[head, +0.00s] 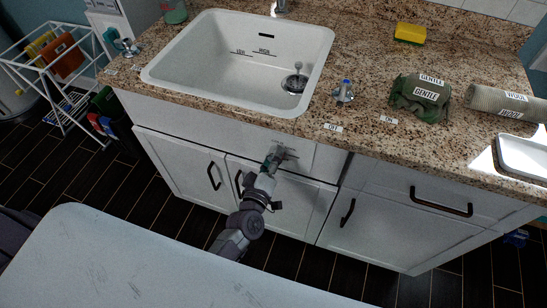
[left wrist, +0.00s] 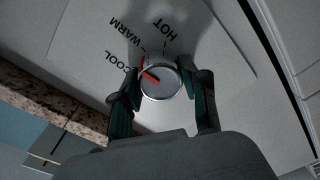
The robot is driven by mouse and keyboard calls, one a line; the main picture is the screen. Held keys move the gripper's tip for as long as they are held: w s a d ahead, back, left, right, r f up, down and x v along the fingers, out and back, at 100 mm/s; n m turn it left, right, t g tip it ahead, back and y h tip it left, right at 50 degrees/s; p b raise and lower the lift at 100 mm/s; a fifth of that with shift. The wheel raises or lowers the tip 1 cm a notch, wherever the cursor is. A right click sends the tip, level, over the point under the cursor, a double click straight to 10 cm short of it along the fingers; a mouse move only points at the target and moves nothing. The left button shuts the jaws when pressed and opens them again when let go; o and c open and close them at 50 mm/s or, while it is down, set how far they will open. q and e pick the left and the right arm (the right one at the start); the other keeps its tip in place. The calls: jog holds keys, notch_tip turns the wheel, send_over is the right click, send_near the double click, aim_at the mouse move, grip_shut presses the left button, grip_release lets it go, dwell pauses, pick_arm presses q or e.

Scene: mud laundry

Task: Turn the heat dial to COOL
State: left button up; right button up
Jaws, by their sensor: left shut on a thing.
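The heat dial (left wrist: 162,84) is a round grey knob with a red pointer, on a pale panel printed COOL (left wrist: 122,62), WARM (left wrist: 126,38) and HOT (left wrist: 166,30). The pointer slants up and left, toward the COOL lettering. My left gripper (left wrist: 162,88) has one finger on each side of the dial and is shut on it. In the head view, my left gripper (head: 274,160) reaches the white front (head: 230,127) below the sink; the dial is too small and covered to make out there. My right gripper is not in view.
Above are a granite counter (head: 360,60) and a white sink (head: 215,60). A blue-topped tap handle (head: 344,93), a green GENTLE bundle (head: 420,97) and a yellow sponge (head: 410,33) are on the counter. Cabinet handles (head: 440,204) stick out below. A pale surface (head: 150,265) fills the foreground.

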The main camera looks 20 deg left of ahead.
pick_arm(q)
jog(key=n+b, duration=0.1)
jog(key=n, duration=0.3)
jog(key=shift+f, duration=0.1)
jog(key=shift+n+b, duration=0.4)
jog(key=shift+n, duration=1.1)
jog(key=o, duration=1.1)
jog(key=shift+o, duration=0.2)
jog(key=s, duration=1.2)
jog(key=shift+a+r, duration=0.2)
jog(key=shift+a, duration=0.1)
